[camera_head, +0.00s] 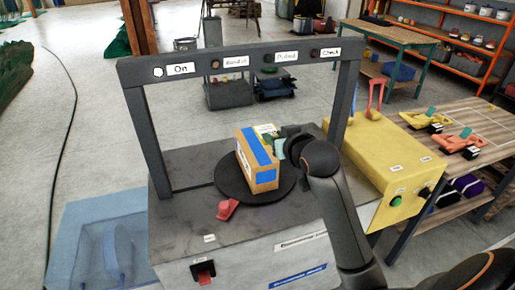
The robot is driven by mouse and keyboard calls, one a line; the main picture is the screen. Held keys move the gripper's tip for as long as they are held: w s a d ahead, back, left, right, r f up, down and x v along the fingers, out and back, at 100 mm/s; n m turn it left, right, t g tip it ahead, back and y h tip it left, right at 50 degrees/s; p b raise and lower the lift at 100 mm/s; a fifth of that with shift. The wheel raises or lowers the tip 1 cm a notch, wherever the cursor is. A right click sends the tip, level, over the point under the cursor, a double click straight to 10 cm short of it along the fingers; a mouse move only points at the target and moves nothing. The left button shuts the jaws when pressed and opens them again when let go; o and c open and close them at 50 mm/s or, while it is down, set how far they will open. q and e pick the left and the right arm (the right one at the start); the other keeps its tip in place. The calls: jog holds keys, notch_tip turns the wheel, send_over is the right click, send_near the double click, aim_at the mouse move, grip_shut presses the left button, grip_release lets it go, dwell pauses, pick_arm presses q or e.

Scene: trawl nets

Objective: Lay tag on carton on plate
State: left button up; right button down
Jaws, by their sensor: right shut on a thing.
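The carton (257,178), a tan box with blue bands, stands on the round dark plate (228,187) on top of the grey machine. My right gripper (280,147) is at the carton's right side, near its upper edge. It is shut on a small pale green piece, which seems to be the tag (279,149). I cannot tell whether this piece touches the carton. A whitish piece (265,129) shows just behind the carton. My left gripper is not in view.
A dark frame with labelled lamps (245,62) arches over the plate. A red piece (227,209) lies at the plate's front left edge. A yellow box (390,160) stands right of my arm. A wooden table (480,112) holds yellow and orange items.

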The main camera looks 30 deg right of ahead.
aim_at(268, 131)
jog(key=x, duration=0.6)
jog(key=shift+d, duration=0.2)
jog(key=w+f, duration=0.2)
jog(key=w+d+f, duration=0.1)
jog(key=w+f, duration=0.1)
jog(key=f, duration=0.1)
jog(key=shift+w, duration=0.2)
jog(key=shift+w+d+f, duration=0.2)
jog(key=shift+w+f, duration=0.35)
jog(key=shift+f, duration=1.7)
jog(key=shift+f, duration=0.1)
jog(key=c, duration=0.6)
grip_release()
